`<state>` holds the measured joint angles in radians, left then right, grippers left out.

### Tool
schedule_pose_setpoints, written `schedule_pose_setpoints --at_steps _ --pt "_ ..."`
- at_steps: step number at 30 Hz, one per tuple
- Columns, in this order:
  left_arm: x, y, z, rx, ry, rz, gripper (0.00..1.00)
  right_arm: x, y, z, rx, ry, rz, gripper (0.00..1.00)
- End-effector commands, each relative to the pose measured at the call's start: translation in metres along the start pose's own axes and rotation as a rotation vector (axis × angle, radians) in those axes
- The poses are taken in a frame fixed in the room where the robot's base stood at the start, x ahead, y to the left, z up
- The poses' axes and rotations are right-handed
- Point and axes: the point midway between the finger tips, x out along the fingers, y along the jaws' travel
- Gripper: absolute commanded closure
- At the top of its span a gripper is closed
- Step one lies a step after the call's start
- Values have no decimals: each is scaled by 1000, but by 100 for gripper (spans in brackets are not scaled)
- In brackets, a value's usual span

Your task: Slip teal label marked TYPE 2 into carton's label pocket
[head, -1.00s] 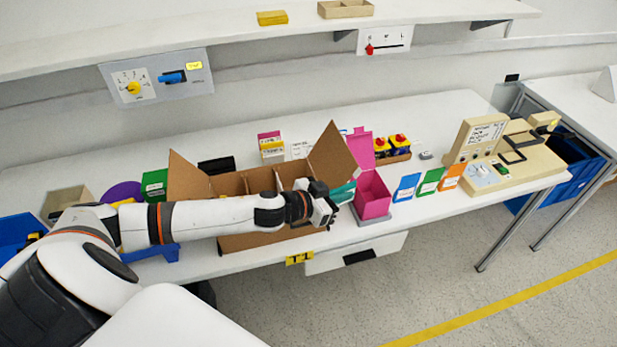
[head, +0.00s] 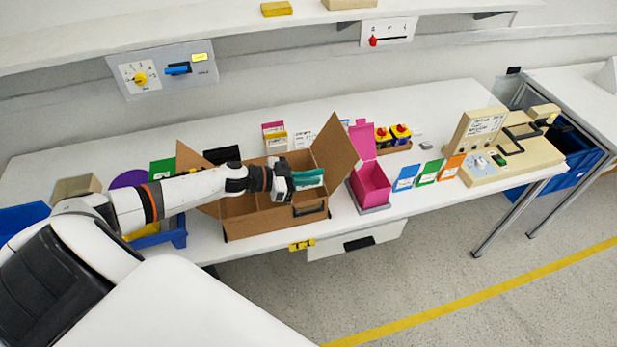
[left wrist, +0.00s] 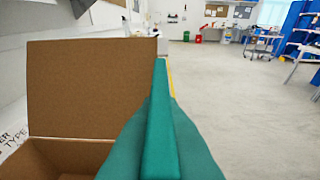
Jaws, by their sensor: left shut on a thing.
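The brown carton (head: 245,222) stands open on the bench with its flaps up. Its right flap also shows in the left wrist view (left wrist: 85,90). A dark-edged patch shows on the carton's front right; I cannot tell whether it is the label pocket. My left gripper (head: 308,179) is over the right part of the carton, pointing right. It is shut on a thin teal piece (left wrist: 165,125), which I take as the teal label. Its marking cannot be read. The teal fingers and the piece blend together. My right gripper is not in view.
A pink open box (head: 372,186) stands just right of the carton. Blue, green and orange cards (head: 430,172) stand right of it, then a beige device (head: 510,150). A blue bin (head: 172,230) is left of the carton. The floor in front is free.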

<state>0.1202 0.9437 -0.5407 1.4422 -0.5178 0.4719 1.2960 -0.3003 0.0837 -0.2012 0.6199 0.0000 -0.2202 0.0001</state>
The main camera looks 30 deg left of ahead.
Motion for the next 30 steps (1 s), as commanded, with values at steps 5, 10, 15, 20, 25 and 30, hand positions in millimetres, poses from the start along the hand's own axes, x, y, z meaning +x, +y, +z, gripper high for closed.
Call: schedule_pose_setpoints --at_steps 5,10,15,20,25,30 --pt "-2 0 0 0 10 0 100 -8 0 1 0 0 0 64" --pt "4 0 -18 -1 8 0 100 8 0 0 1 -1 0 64" --pt "9 0 -34 0 8 0 100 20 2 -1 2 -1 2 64" --pt "14 0 -48 -1 8 0 100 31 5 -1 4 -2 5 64" --pt "16 0 -56 1 8 0 100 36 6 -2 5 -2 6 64" --pt "16 0 -56 1 9 0 100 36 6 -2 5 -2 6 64"
